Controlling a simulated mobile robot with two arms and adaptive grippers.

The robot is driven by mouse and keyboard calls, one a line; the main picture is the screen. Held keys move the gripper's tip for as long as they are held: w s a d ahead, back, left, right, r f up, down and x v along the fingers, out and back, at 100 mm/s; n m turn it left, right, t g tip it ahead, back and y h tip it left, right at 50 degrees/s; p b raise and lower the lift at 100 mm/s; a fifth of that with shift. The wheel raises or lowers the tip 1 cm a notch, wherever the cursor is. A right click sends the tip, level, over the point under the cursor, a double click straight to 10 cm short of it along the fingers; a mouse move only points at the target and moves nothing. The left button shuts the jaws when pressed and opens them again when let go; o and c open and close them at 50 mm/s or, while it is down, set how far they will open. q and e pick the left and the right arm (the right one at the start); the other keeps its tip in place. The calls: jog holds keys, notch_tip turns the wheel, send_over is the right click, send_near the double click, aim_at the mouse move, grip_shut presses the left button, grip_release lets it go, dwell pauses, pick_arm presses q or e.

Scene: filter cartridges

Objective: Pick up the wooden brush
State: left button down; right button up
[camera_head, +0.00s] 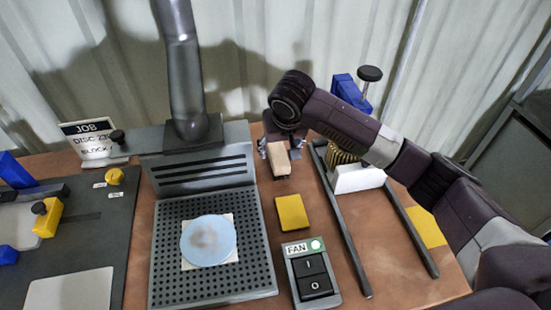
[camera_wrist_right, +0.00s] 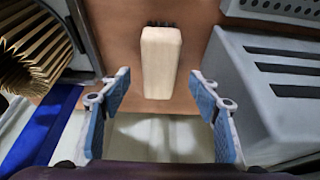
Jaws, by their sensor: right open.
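The wooden brush (camera_head: 279,158) lies on the brown table, to the right of the perforated grey station. It is a pale wooden block with dark bristles at one end. In the right wrist view the brush (camera_wrist_right: 161,62) lies ahead of and between my right gripper's fingers (camera_wrist_right: 157,105). In the head view my right gripper (camera_head: 276,145) is above the brush's far part, its fingers spread to either side. It is open, and a gap shows between each finger and the wood. My left gripper is not in view.
A grey perforated station (camera_head: 165,238) with a blue disc (camera_head: 208,241) stands left of the brush. A yellow pad (camera_head: 291,212) and a fan switch box (camera_head: 311,274) lie nearer. Right are dark rails (camera_head: 345,225), a pleated brass-coloured filter (camera_head: 338,155) and a white block (camera_head: 357,178).

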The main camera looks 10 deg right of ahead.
aim_at(279, 154)
jog(key=shift+w+d+f, duration=0.1)
jog(key=shift+w+f, duration=0.05)
jog(key=shift+f, duration=0.25)
jog(key=p+x, duration=0.1)
jog(key=x, duration=0.2)
jog(key=shift+w+f, duration=0.15)
jog(key=shift+f, duration=0.2)
jog(key=shift+w+f, duration=0.2)
jog(key=shift+f, duration=0.2)
jog(key=shift+f+p, duration=0.25)
jog(key=shift+p, duration=0.25)
jog(key=c, duration=1.4)
